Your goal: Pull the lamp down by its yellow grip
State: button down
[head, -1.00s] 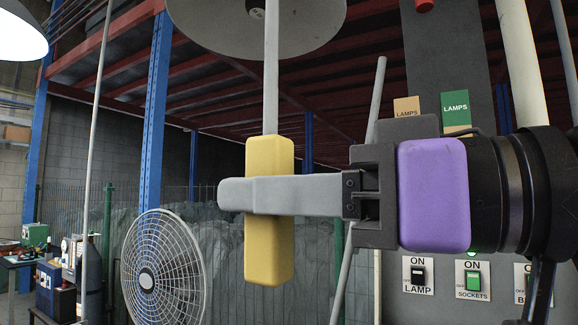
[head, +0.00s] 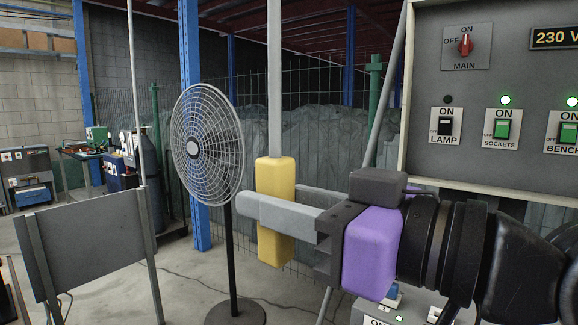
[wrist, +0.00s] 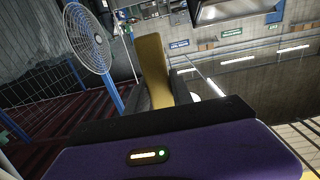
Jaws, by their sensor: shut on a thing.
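The yellow grip (head: 276,247) is an upright block at the lower end of a pale straight rod (head: 274,80). My gripper (head: 268,203), with grey fingers and a purple body, is shut on the grip, one finger on the near side and one on the far side. The grip also shows in the wrist view (wrist: 153,72), standing between the fingers (wrist: 180,88). The rod runs up out of the head view, and the lamp at its top is not visible there.
A standing fan (head: 207,145) is behind and left of the grip. A grey switch panel (head: 490,90) with LAMP, SOCKETS and BENCH switches is at right. A grey board (head: 90,245) stands at lower left. A wire fence (head: 320,130) runs behind.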

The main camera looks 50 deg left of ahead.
notch_tip(320, 180, down, 58)
jog(key=b, duration=3.4)
jog(key=shift+r, duration=0.25)
jog(key=shift+f, duration=0.15)
jog(key=c, duration=1.3)
grip_release()
jog(key=shift+o, duration=0.9)
jog(key=p+v, duration=0.2)
jog(key=v, duration=0.5)
jog(key=shift+d, duration=0.4)
jog(key=shift+w, duration=0.2)
